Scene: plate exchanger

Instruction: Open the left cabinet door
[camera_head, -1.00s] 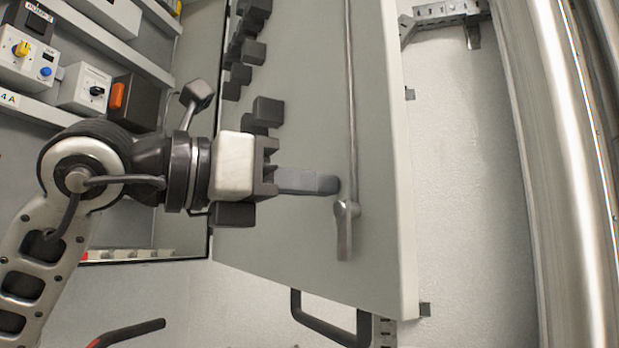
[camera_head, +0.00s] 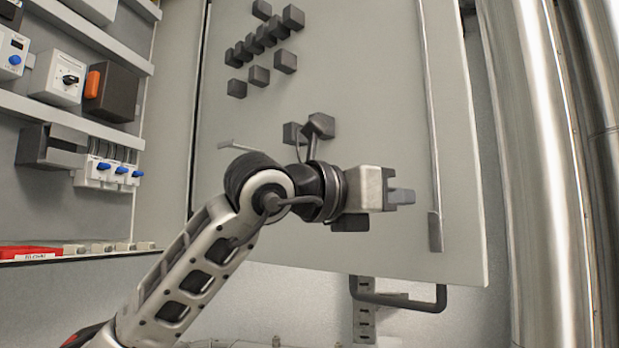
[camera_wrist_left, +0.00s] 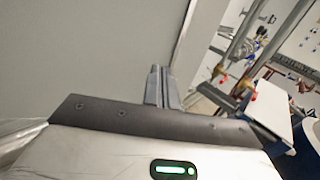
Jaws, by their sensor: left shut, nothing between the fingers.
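The left cabinet door (camera_head: 370,100) stands open, with its grey inner face toward the head camera. It carries a vertical lock rod (camera_head: 428,110) near its free edge and several black blocks (camera_head: 265,45) higher up. My left gripper (camera_head: 402,196) is shut and empty, in front of the door's lower part, pointing right toward the rod. Whether it touches the door cannot be told. In the left wrist view, the closed fingers (camera_wrist_left: 163,88) show beside the edge of a grey panel (camera_wrist_left: 90,50). My right gripper is not in view.
The cabinet interior at left holds rails with switch boxes (camera_head: 58,78), a black box with an orange switch (camera_head: 110,92) and blue-knobbed breakers (camera_head: 105,172). Large metal pipes (camera_head: 545,150) stand right of the door. A black bar handle (camera_head: 400,300) shows below it.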

